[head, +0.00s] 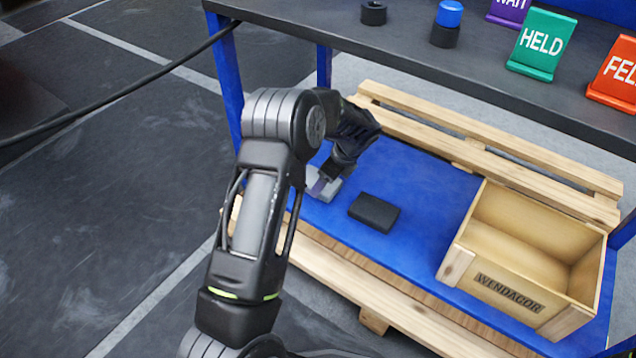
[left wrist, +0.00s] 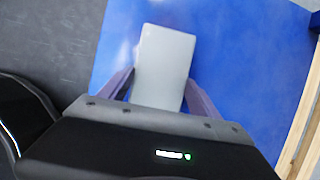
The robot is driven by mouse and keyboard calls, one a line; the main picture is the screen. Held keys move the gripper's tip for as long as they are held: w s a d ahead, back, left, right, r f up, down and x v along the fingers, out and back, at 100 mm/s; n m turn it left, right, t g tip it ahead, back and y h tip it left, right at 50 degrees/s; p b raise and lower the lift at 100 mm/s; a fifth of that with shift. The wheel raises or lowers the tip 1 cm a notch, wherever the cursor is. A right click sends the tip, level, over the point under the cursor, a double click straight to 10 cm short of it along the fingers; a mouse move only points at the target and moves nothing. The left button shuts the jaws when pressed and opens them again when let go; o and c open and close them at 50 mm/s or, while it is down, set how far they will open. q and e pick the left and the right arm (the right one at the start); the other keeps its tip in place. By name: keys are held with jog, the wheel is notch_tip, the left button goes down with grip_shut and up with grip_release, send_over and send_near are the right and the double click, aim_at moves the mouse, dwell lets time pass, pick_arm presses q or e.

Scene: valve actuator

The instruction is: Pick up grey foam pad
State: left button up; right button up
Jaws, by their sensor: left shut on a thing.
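The grey foam pad (left wrist: 163,62) is a pale grey rectangular block over the blue surface in the left wrist view. In the head view its edge (head: 327,192) shows beneath my left gripper. My left gripper (left wrist: 160,90) has one finger on each long side of the pad and is shut on it. In the head view my left gripper (head: 322,182) points down at the left end of the blue surface. I cannot tell whether the pad touches the surface. My right gripper is not in view.
A black pad (head: 374,212) lies on the blue surface (head: 420,180) just right of my left gripper. An open wooden crate (head: 470,240) marked WENDAGOR stands further right. A wooden pallet (head: 400,315) lies under the blue surface. A dark shelf (head: 400,50) with signs overhangs the back.

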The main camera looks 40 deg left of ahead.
pick_arm(q)
jog(key=shift+r, duration=0.1)
jog(key=shift+c, duration=0.2)
jog(key=shift+r+p, duration=0.35)
jog(key=shift+r, duration=0.15)
notch_tip(320, 180, up, 3)
jog(key=shift+s+p, duration=0.1)
jog(key=shift+p, duration=0.85)
jog(key=s+p, duration=0.3)
jog(key=s, duration=1.5)
jog(key=shift+d+f, duration=0.2)
jog(key=shift+f, duration=0.15)
jog(key=shift+w, duration=0.1)
